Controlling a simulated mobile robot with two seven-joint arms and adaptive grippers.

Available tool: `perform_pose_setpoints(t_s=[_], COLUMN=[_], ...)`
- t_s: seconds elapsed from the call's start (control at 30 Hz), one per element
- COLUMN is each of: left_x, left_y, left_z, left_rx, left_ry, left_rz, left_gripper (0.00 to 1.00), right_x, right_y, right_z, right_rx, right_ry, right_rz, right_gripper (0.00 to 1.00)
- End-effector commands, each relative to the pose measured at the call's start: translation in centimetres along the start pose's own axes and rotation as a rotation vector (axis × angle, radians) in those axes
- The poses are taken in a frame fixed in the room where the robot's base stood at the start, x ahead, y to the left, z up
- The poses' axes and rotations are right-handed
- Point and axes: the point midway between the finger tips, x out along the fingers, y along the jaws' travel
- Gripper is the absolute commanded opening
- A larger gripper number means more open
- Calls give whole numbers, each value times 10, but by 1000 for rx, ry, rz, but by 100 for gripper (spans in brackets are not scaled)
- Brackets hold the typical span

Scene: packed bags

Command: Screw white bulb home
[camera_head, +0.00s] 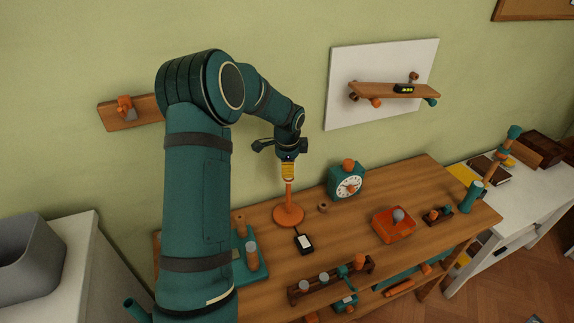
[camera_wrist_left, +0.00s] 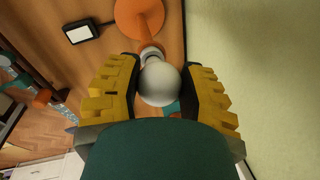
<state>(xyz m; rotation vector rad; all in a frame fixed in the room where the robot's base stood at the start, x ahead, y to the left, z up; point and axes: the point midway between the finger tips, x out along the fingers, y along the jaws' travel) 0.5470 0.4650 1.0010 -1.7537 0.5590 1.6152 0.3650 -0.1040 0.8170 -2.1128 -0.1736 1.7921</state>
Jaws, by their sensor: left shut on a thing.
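The white bulb (camera_wrist_left: 160,84) sits between the yellow-padded fingers of my left gripper (camera_wrist_left: 158,88) in the left wrist view. In the head view my left gripper (camera_head: 287,163) is at the top of an orange lamp stand (camera_head: 288,213) with a round base. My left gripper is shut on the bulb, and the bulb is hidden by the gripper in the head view. The lamp stand is upright on the wooden table (camera_head: 344,237). The bulb lines up with the socket (camera_wrist_left: 151,52), but I cannot tell how deep it sits. My right gripper is not in view.
A black-framed device with a white face (camera_head: 304,241) lies in front of the lamp base. A teal clock (camera_head: 347,182) stands to its right, and an orange tray (camera_head: 393,226) lies farther right. A wooden rack (camera_head: 331,280) is near the front edge. The wall is close behind.

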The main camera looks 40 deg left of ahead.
Motion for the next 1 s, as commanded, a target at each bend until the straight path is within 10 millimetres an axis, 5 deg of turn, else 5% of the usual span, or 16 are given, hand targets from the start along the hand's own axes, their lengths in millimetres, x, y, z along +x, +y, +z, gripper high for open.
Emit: perform_pose_setpoints(t_s=[0.3,0.7,1.0], left_x=[-2,-1,-2], left_y=[-3,-3,-4], left_z=[0,0,0], left_rx=[256,309,560], left_ry=[51,61,111], left_rz=[-2,-4,-3], left_gripper=[0,0,0], right_x=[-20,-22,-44], right_y=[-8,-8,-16], right_z=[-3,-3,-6], right_rx=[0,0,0], right_ry=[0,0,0], right_rz=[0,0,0], right_gripper=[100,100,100])
